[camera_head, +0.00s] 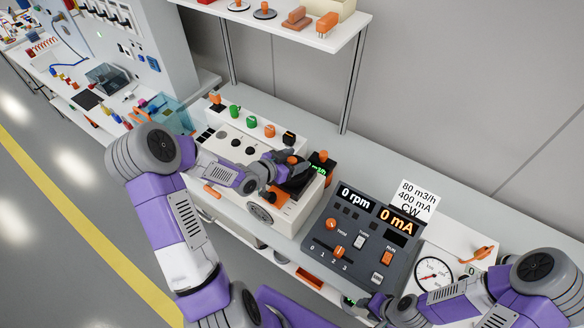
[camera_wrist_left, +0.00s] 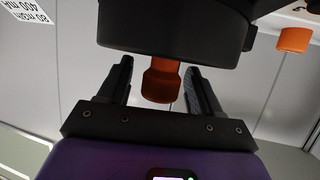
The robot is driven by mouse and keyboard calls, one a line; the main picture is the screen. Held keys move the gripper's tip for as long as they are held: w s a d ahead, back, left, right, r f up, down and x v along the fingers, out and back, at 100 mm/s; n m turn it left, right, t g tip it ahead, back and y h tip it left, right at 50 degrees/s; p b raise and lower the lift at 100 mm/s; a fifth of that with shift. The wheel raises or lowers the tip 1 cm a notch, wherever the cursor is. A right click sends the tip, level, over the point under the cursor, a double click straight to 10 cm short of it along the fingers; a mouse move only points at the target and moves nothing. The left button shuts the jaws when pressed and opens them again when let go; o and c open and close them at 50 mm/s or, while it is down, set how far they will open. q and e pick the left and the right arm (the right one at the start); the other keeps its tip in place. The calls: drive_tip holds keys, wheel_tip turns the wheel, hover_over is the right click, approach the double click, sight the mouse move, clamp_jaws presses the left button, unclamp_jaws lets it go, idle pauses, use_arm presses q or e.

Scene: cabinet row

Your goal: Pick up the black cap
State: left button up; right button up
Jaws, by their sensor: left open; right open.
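A small black cap (camera_head: 289,138) stands at the right end of a row of orange and green caps on the back bench. My left gripper (camera_head: 290,178) is just in front of it, over the right end of the white unit. In the left wrist view the left gripper (camera_wrist_left: 163,85) is open, its fingers on either side of an orange piece (camera_wrist_left: 161,80). A large black body (camera_wrist_left: 175,30) joins that piece; I cannot tell if this is the cap. My right gripper (camera_head: 362,302) is open, low beside the grey control panel, its fingertips partly hidden.
The grey control panel (camera_head: 364,238) and a white gauge box (camera_head: 450,245) stand to the right. The white unit (camera_head: 228,143) is under my left arm. A black box with an orange top (camera_head: 321,163) is close to my left gripper. A shelf (camera_head: 280,22) overhangs the back.

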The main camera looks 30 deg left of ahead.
use_arm(q)
drive_tip(key=shift+d, duration=0.1)
drive_tip(key=shift+w, duration=0.1)
drive_tip(key=c, duration=1.1)
